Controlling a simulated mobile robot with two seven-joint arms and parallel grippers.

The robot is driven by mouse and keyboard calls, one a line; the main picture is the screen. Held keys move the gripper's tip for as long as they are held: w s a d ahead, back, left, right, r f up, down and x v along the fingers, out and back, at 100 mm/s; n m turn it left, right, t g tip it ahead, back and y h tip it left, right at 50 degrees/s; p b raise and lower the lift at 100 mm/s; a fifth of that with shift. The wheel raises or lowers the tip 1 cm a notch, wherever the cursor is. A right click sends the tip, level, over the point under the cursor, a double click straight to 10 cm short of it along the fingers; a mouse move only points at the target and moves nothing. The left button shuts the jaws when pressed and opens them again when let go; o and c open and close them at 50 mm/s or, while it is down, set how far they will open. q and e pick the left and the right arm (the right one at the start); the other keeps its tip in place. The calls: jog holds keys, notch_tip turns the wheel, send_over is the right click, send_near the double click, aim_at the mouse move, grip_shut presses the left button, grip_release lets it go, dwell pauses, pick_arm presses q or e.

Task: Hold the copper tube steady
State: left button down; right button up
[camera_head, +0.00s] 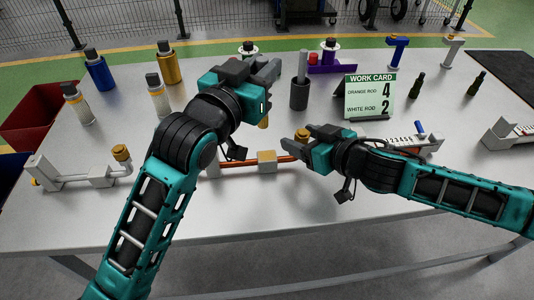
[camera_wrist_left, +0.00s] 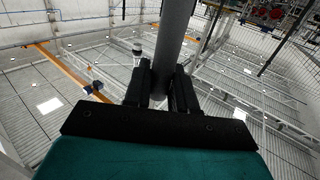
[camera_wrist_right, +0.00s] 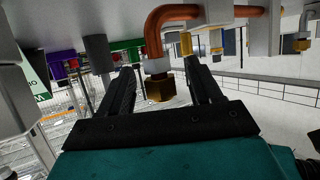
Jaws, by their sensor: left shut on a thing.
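In the right wrist view the tube (camera_wrist_right: 157,30) bends and ends in a brass nut (camera_wrist_right: 159,89). My right gripper (camera_head: 290,147) is open at that end; its fingers stand apart on both sides of the nut, with gaps. My left gripper (camera_head: 272,72) is raised above the table behind the tube. It is shut on a grey cylinder (camera_wrist_left: 174,40); a tan tip (camera_head: 263,122) shows below it. My left arm hides part of the tube's left end.
A dark cup (camera_head: 300,96) with a grey rod stands near my left gripper. Behind are a work card (camera_head: 369,96) and a purple holder (camera_head: 331,66). Several bottles stand at left, with a white fixture (camera_head: 75,176). A numbered rack (camera_head: 412,142) lies behind my right arm. The front edge is clear.

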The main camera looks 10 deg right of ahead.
jog(key=v, duration=1.2)
jog(key=shift+s, duration=0.15)
